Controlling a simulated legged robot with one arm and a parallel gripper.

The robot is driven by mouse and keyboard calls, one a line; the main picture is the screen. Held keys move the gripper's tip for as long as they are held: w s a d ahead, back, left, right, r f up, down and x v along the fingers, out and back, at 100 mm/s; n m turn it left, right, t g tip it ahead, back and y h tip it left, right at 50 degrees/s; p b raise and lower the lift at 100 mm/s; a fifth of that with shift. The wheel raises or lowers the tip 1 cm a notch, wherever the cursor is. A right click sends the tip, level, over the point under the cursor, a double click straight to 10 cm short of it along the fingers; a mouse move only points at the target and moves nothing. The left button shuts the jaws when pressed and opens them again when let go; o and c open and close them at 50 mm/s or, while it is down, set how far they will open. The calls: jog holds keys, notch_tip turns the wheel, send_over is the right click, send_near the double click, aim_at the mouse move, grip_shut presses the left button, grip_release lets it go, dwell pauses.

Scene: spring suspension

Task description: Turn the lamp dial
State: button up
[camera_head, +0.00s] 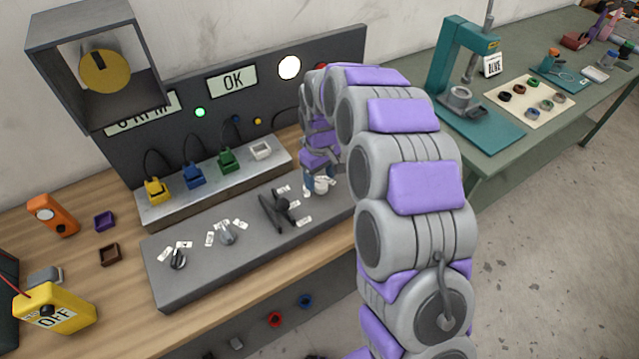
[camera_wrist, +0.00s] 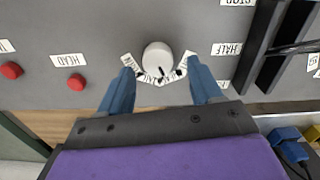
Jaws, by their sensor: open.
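A round white dial (camera_wrist: 158,58) sits on the grey control panel, with a fan of small white labels along its lower side in the wrist view. A dark mark shows at its lower edge. I take it for the lamp dial; its labels are too small to read. In the head view the white dial (camera_head: 321,185) is partly hidden by my gripper. My gripper (camera_wrist: 160,67) is open, its two blue fingers one on each side of the dial, with visible gaps in the picture. I cannot tell whether the tips are down at the dial's height.
A black lever (camera_head: 279,211) stands left of the dial in the head view, beside STOP and HALF labels. Two more knobs (camera_head: 227,233) (camera_head: 178,259) sit farther left. Red buttons (camera_wrist: 76,82) lie left in the wrist view. Colored plugs (camera_head: 193,176) line the raised ledge behind.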

aim_at(321, 187)
jog(key=shift+d+f, duration=0.15)
jog(key=shift+f, duration=1.2)
jog(key=shift+c, duration=0.8)
jog(key=c, duration=0.9)
